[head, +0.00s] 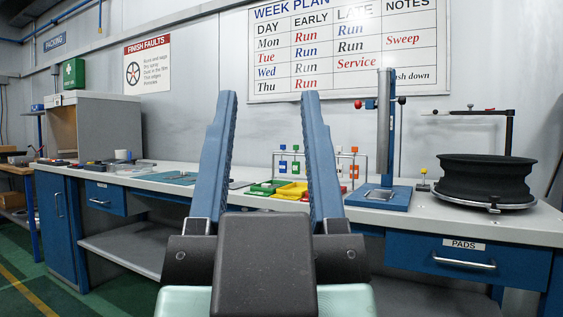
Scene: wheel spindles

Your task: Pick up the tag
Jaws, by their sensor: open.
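My gripper (270,97) is in the middle foreground of the head view, with its two blue fingers upright and wide apart. Nothing is between the fingertips except the wall behind. I cannot make out a tag for certain anywhere. Small items lie on the workbench (225,178), but they are too small to identify. The gripper hides part of the bench's middle.
A black wheel rim (487,178) sits on a turntable at the right. A blue-based stand (378,196) is left of it. Green and yellow trays (291,190) are on the bench. A grey cabinet (105,125) stands at the left.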

